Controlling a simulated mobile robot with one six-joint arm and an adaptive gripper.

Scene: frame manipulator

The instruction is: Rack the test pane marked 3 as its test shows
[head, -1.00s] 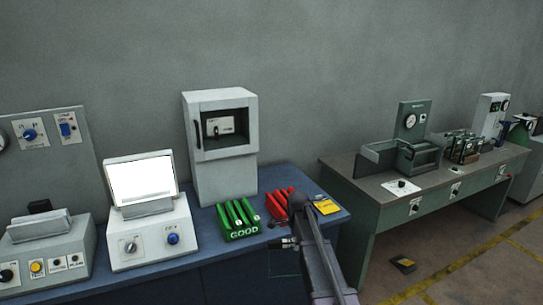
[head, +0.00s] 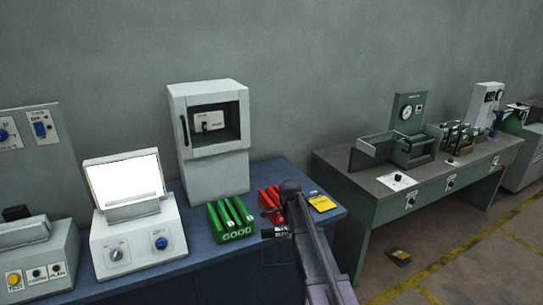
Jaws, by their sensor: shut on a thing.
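My gripper (head: 276,233) is low in the middle of the head view, in front of the blue bench's front edge. It is shut on a thin, clear pane (head: 277,252) that hangs below it and shows only as a faint outline. No number can be read on the pane. The green rack marked GOOD (head: 236,234) stands on the bench just left of my gripper and has several slots. A red rack (head: 266,198) stands behind my gripper, to the right of the green one. My arm hides its right part and any word on it.
A lit white screen (head: 125,178) on a console with knobs stands left of the racks. A grey cabinet with an open-looking window (head: 220,165) stands behind them. A yellow card (head: 322,203) lies at the bench's right end. A green workbench (head: 375,205) stands further right.

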